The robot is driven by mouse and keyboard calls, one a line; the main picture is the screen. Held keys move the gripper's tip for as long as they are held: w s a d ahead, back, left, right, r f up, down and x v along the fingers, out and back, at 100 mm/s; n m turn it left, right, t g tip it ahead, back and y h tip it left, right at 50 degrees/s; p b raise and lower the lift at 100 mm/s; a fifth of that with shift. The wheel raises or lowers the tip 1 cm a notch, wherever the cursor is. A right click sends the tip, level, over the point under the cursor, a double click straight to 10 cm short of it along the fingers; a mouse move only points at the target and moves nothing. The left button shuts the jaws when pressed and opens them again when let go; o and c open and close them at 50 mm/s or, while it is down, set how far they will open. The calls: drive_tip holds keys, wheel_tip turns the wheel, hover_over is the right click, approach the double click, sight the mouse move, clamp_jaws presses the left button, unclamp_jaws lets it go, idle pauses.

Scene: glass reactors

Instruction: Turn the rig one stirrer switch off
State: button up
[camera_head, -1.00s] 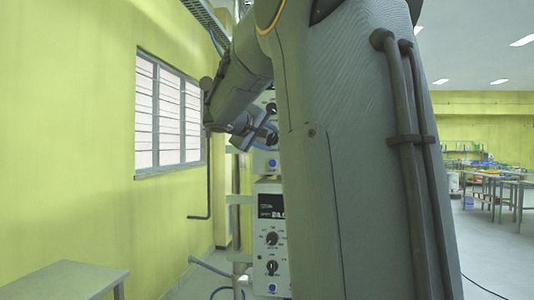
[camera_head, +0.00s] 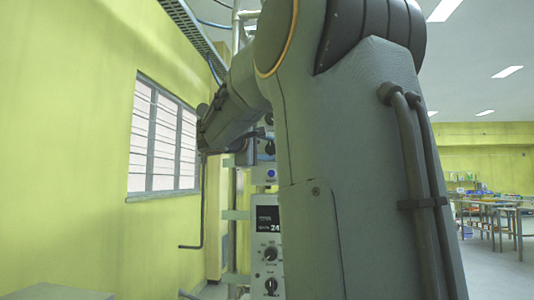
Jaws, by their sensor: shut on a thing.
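The upper white control box (camera_head: 257,176) stands on the rig frame, half hidden behind my arm. It has a dark switch knob (camera_head: 269,148) and a blue button (camera_head: 271,173). My arm reaches from the right across to this box. My gripper (camera_head: 262,134) is small in the view, at the upper part of the box by the knob. It is shut on the switch there; the fingers and their exact hold are mostly hidden. The lower control box (camera_head: 266,237) has a dark display (camera_head: 267,219) and two knobs, with its right side hidden by my arm.
A yellow wall (camera_head: 70,150) with a barred window (camera_head: 163,140) lies left. A grey table (camera_head: 60,293) is at the lower left. A pipe frame (camera_head: 233,225) runs beside the boxes. Benches (camera_head: 497,215) stand far right, with open floor before them.

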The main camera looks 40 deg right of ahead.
idle(0.3)
drive_tip(key=o, duration=1.1)
drive_tip(key=shift+c, duration=0.2)
drive_tip(key=shift+a, duration=0.1)
drive_tip(key=b+v, duration=0.1)
drive_tip(key=v, duration=0.6)
drive_tip(key=shift+a, duration=0.25)
drive_tip(key=shift+s, duration=0.1)
